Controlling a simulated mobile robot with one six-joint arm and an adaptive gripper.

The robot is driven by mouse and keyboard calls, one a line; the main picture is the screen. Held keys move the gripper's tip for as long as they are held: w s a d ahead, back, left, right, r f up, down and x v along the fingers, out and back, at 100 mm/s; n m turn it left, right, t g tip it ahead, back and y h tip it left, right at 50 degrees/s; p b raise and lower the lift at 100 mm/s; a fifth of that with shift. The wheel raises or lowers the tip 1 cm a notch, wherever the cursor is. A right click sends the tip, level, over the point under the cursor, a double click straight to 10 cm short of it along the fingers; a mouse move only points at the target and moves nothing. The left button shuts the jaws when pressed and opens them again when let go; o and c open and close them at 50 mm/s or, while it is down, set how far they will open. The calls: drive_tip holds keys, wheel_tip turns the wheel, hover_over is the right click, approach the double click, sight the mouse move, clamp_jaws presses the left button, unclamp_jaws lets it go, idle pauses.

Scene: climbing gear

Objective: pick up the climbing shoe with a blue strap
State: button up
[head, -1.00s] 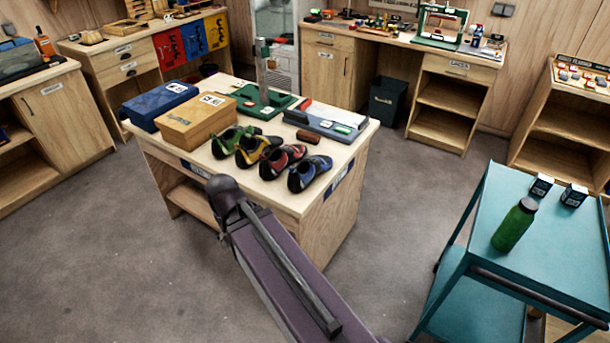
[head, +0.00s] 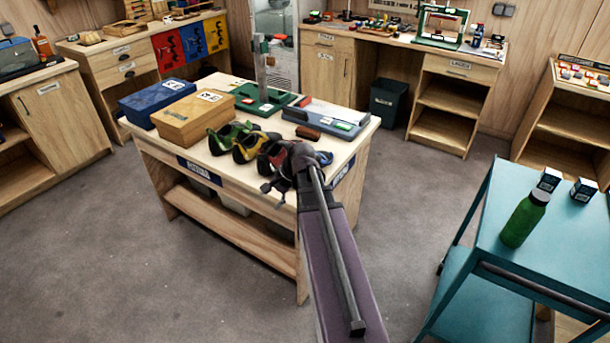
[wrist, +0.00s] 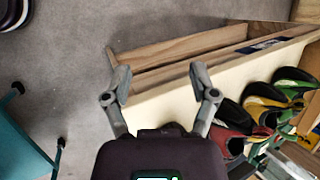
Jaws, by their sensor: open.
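The blue climbing shoe (head: 325,158) is the rightmost of a row of shoes on the wooden table (head: 345,133). In the head view my arm covers most of it; in the wrist view I cannot make it out clearly. My gripper (head: 277,186) is at the table's front edge, by the red shoe (head: 266,158). In the wrist view my gripper (wrist: 163,80) is open and empty, its fingers over the table's edge, with the shoes off to the right.
The yellow shoe (head: 250,148) and green shoe (head: 224,138) stand left of the red one. A wooden box (head: 190,118), a blue box (head: 155,100) and a grey tray (head: 330,122) are behind. A teal cart (head: 535,262) with a green bottle (head: 523,218) is at right.

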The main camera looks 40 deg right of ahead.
drive_tip(key=s+d+m+t+b, duration=0.2)
drive_tip(key=d+m, duration=0.6)
drive_tip(key=d, duration=0.8)
drive_tip(key=s+d+r+m+t+b, duration=0.1)
drive_tip(key=d+m+t+b, duration=0.3)
drive_tip(key=d, duration=1.2)
drive_tip(key=s+m+t, duration=0.1)
drive_tip(key=m+t, duration=0.2)
drive_tip(key=m, duration=0.2)
drive_tip(key=shift+r+m+b, duration=0.25)
drive_tip(key=shift+m+b, duration=0.05)
drive_tip(key=shift+b, duration=0.1)
drive_tip(key=shift+w+f, duration=0.1)
drive_tip(key=shift+w, duration=0.05)
drive_tip(key=b, duration=0.3)
approach(325, 162)
drive_tip(key=x, duration=0.4)
drive_tip(key=shift+w+a+f, duration=0.1)
drive_tip(key=shift+w+f, duration=0.15)
drive_tip(key=shift+r+b+x, duration=0.2)
drive_tip(key=shift+b+x, duration=0.7)
drive_tip(key=shift+x, duration=1.75)
